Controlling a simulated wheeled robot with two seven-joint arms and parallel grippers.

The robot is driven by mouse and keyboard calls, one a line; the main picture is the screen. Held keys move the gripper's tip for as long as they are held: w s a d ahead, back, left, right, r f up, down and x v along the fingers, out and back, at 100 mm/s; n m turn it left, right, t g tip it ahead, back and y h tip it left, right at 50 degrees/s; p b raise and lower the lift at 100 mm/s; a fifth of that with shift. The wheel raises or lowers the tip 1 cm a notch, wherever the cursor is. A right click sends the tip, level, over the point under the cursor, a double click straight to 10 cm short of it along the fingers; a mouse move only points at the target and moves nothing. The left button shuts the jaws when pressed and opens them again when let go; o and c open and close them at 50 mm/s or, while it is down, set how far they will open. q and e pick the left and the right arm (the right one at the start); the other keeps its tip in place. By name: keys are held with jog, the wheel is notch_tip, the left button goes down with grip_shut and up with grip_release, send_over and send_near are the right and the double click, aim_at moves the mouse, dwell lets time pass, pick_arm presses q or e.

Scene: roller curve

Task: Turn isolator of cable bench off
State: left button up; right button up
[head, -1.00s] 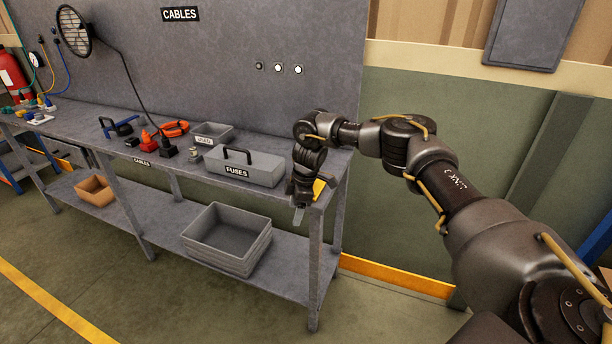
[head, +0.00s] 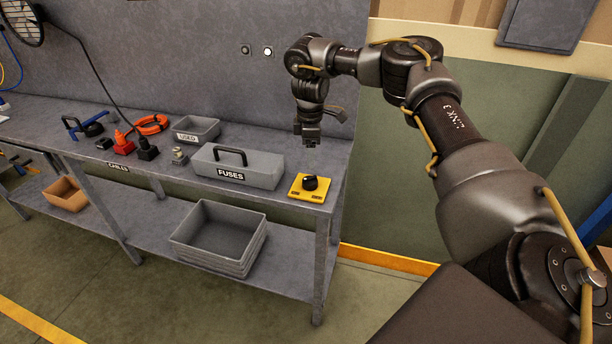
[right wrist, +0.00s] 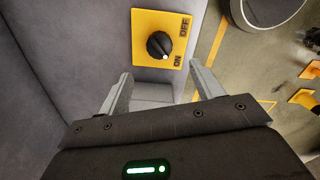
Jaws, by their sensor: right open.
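The isolator is a yellow plate (head: 296,192) with a round black knob (head: 310,183), on the front right corner of the cable bench (head: 334,165). In the right wrist view the plate (right wrist: 143,28) carries OFF and ON labels, and the knob (right wrist: 158,45) has a white mark turned toward ON. My right gripper (head: 307,142) hangs above and behind the isolator, pointing down, open and empty. In the right wrist view its spread fingers (right wrist: 161,80) are apart from the knob. My left gripper is not in view.
A grey FUSES box (head: 238,168) stands just left of the isolator. A USED tray (head: 197,128) and several plugs and cables lie farther left. The bench's back panel (head: 180,60) rises behind the gripper. A grey bin (head: 220,232) is on the lower shelf.

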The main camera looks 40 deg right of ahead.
send_over(310, 177)
notch_tip(310, 177, down, 5)
jog(key=shift+s+r, duration=0.1)
jog(key=shift+s, duration=0.05)
notch_tip(310, 177, down, 4)
jog(key=shift+r+p, duration=0.1)
jog(key=shift+p, duration=0.5)
jog(key=shift+f, duration=0.85)
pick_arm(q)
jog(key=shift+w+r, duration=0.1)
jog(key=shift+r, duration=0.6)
pick_arm(e)
jog(key=c, duration=1)
